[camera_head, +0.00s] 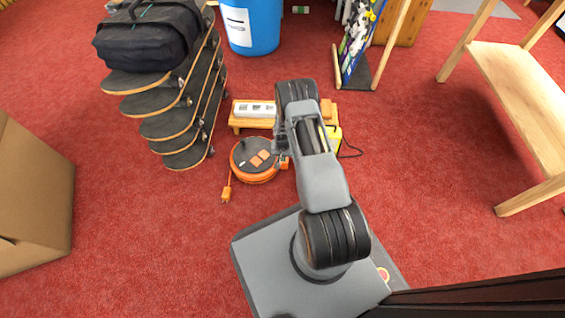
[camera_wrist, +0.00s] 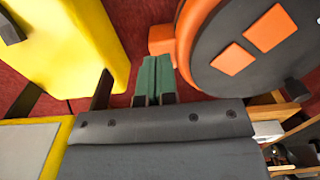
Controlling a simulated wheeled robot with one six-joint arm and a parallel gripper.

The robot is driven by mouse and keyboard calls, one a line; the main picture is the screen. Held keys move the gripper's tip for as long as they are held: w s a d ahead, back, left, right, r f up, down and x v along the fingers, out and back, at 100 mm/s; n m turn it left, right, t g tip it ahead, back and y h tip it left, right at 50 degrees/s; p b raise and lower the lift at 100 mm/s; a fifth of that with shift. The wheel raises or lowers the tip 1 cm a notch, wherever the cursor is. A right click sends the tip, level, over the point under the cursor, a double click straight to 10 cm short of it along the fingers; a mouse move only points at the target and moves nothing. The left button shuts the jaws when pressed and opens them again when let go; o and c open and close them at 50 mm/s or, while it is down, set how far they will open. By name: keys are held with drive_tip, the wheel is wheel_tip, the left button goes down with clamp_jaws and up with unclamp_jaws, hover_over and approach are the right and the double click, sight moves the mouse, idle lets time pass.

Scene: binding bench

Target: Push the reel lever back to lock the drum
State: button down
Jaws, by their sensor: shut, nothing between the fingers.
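The cable reel (camera_head: 254,160) lies flat on the red carpet, with a dark round top, orange patches and an orange rim. In the wrist view the reel (camera_wrist: 240,62) fills the upper right. A small orange block (camera_wrist: 162,40) sticks out from its rim; I cannot tell whether this is the lever. In the head view a small orange piece (camera_head: 284,162) sits at the reel's right side, partly behind my arm. My gripper (camera_wrist: 155,62) is shut and empty, its green fingertips close to the orange block. I cannot tell whether they touch it.
A yellow object (camera_wrist: 75,50) stands left of my fingers. A low wooden bench (camera_head: 237,123) with a white power strip (camera_head: 254,109) is behind the reel. The orange plug (camera_head: 226,194) lies on the carpet. A skateboard rack (camera_head: 182,128) stands at left.

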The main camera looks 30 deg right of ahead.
drive_tip(key=shift+w, duration=0.2)
drive_tip(key=shift+w+d+r+b, duration=0.15)
drive_tip(key=shift+w+d+b, duration=0.25)
drive_tip(key=shift+w, duration=0.25)
idle(0.5)
drive_tip(key=shift+s+a+p, duration=0.5)
drive_tip(key=shift+s+p, duration=0.1)
drive_tip(key=shift+s, duration=0.3)
drive_tip(key=shift+s+a+p, duration=0.5)
drive_tip(key=shift+s+p, duration=0.05)
drive_tip(key=shift+s, duration=0.35)
wheel_tip(320, 180, up, 8)
drive_tip(key=p, duration=0.5)
